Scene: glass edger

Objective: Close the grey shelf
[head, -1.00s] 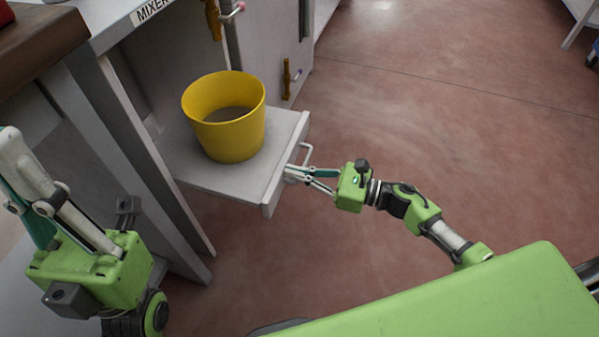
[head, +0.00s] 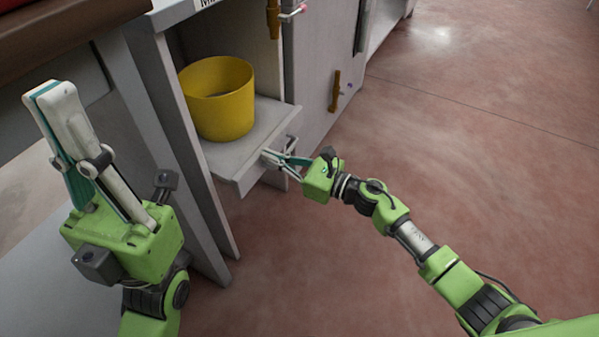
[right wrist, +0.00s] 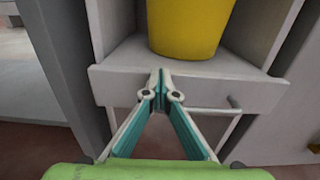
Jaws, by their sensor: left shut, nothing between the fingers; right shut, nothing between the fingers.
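The grey shelf (head: 228,157) is a pull-out tray with an upright front panel and a bar handle. It sticks partly out of the grey cabinet (head: 184,140) and carries a yellow bucket (head: 220,105). In the right wrist view the shelf's front panel (right wrist: 118,86) spans the middle, with the handle (right wrist: 216,112) below right and the bucket (right wrist: 188,28) behind. My right gripper (head: 266,155) is shut and empty, its tips at the front panel; contact looks likely. The tips also show in the right wrist view (right wrist: 161,74). My left gripper (head: 45,92) is shut, pointing up, away from the shelf.
A bronze-coloured handle (head: 335,91) is on the grey panel right of the shelf. The reddish floor (head: 460,150) to the right is clear.

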